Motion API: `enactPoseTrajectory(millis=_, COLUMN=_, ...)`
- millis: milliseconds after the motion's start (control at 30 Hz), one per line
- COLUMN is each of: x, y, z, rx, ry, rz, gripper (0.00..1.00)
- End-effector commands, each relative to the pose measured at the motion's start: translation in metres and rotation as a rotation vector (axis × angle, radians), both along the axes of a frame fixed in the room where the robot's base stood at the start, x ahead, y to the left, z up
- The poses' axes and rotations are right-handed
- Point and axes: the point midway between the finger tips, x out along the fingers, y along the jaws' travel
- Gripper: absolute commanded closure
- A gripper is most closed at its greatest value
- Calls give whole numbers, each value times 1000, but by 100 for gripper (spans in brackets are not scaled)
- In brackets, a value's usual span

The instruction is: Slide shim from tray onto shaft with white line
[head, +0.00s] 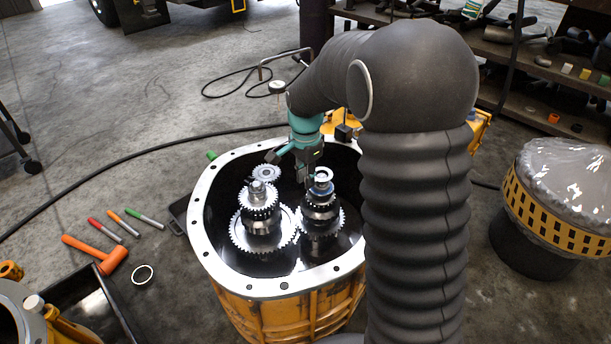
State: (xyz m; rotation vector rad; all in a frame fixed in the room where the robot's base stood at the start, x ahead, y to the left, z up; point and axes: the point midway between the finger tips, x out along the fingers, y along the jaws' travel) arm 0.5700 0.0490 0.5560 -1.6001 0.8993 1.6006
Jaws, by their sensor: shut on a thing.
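My gripper (308,174), at the end of my teal-wristed arm, reaches down into the open transmission housing (216,258). Its fingers are shut on a thin ring, which I take to be the shim (323,171), at the top of the right shaft (321,190). I cannot tell whether the ring is around the shaft tip or just above it. The left shaft (259,195) stands upright with large gears. A white line is too small to make out on either shaft. The fingertips are partly lost against the dark interior.
A dark tray (108,296) is at lower left. A wrapped drum (555,215) stands at right.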

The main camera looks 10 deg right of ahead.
Motion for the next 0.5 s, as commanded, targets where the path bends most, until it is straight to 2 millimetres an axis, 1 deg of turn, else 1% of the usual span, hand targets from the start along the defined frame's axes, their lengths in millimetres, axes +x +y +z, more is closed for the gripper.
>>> enactPoseTrajectory(millis=267, x=0, y=0, z=0, rx=0, ry=0, rz=0, gripper=100)
enactPoseTrajectory(millis=500, x=0, y=0, z=-7, rx=0, ry=0, rz=0, gripper=100)
